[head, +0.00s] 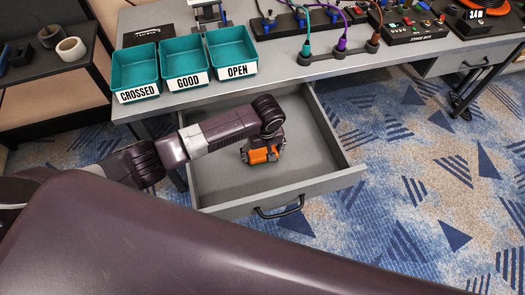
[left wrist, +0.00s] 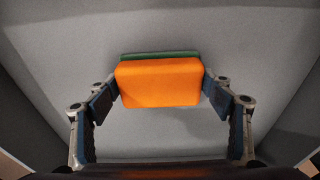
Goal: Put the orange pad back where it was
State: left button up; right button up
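The orange pad (head: 260,156) is a small block in the open drawer (head: 215,183), seen at the end of my left arm. In the left wrist view the orange pad (left wrist: 160,83) has a dark green strip (left wrist: 160,56) along its far edge. My left gripper (head: 264,150) reaches down into the drawer. In the left wrist view the fingertips of my left gripper (left wrist: 160,88) meet both sides of the pad, shut on it. I cannot tell whether the pad touches the drawer floor. My right gripper is not in view.
Teal trays marked CROSSED (head: 135,72), GOOD (head: 184,63) and OPEN (head: 231,52) stand on the desk (head: 290,72) above the drawer. A shelf with tape rolls (head: 70,49) is at left. The rest of the drawer floor looks clear.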

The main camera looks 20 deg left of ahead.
aim_at(264, 156)
pick_arm(q)
jog(key=o, duration=0.3)
jog(key=shift+r, duration=0.1)
jog(key=shift+r, duration=0.35)
notch_tip(264, 156, up, 11)
jog(key=s+d+p, duration=0.1)
jog(key=shift+s+r, duration=0.15)
jog(key=shift+s, duration=0.1)
